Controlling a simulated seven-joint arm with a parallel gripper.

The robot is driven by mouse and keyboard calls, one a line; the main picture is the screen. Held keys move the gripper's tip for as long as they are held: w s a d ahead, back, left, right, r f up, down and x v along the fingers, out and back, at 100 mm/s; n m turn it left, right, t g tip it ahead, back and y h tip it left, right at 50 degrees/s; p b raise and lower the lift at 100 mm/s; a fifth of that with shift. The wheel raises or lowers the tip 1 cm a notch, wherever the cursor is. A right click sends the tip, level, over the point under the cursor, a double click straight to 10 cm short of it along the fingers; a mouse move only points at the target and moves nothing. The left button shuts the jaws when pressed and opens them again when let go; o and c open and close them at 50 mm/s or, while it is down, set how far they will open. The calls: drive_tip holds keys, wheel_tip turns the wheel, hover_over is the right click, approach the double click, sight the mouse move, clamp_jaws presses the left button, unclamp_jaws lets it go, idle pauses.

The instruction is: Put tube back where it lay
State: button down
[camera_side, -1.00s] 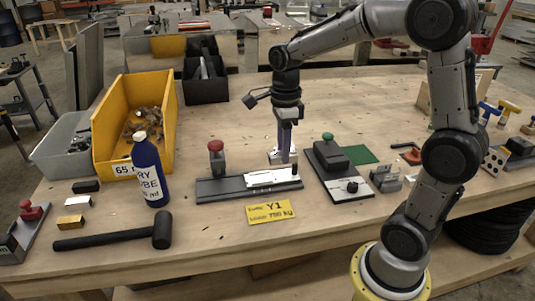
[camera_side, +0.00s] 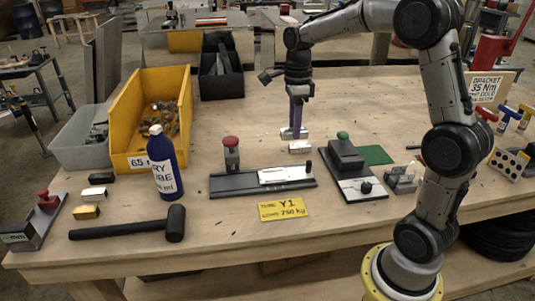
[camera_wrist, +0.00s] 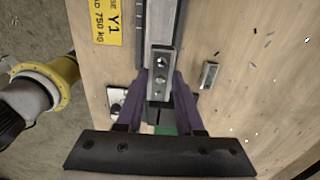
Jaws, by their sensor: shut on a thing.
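My gripper (camera_side: 295,127) has purple fingers pointing down over the table behind the long rail fixture. It is shut on a short aluminium piece with holes, which I take to be the tube (camera_wrist: 160,72); this shows between the fingers in the wrist view. In the side view the held tube (camera_side: 294,135) is small, and its gap to the table is hard to judge. A small silver block (camera_side: 300,147) lies on the table just in front of it, and also shows right of the fingers in the wrist view (camera_wrist: 208,75).
The rail fixture (camera_side: 235,186) with a red knob and a light strip stands in front, behind the yellow Y1 plate (camera_side: 284,208). A green-knobbed fixture (camera_side: 350,160) and green mat (camera_side: 376,154) are right. A blue bottle (camera_side: 163,165) and yellow bin (camera_side: 180,90) stand left.

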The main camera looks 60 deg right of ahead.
drive_tip(key=w+d+f, duration=0.4)
drive_tip(key=w+f, duration=0.1)
drive_tip(key=w, duration=0.3)
hover_over(267, 154)
drive_tip(key=f, duration=0.4)
drive_tip(key=shift+s+a+f, duration=0.2)
drive_tip(key=shift+s+f, duration=0.05)
drive_tip(key=shift+s, duration=0.1)
drive_tip(key=shift+w+d+f, duration=0.15)
drive_tip(key=shift+w+f, duration=0.3)
drive_tip(key=shift+f, duration=1.6)
drive_tip(key=shift+f, duration=0.15)
drive_tip(key=c, duration=0.5)
unclamp_jaws()
drive_tip(key=shift+c, duration=0.2)
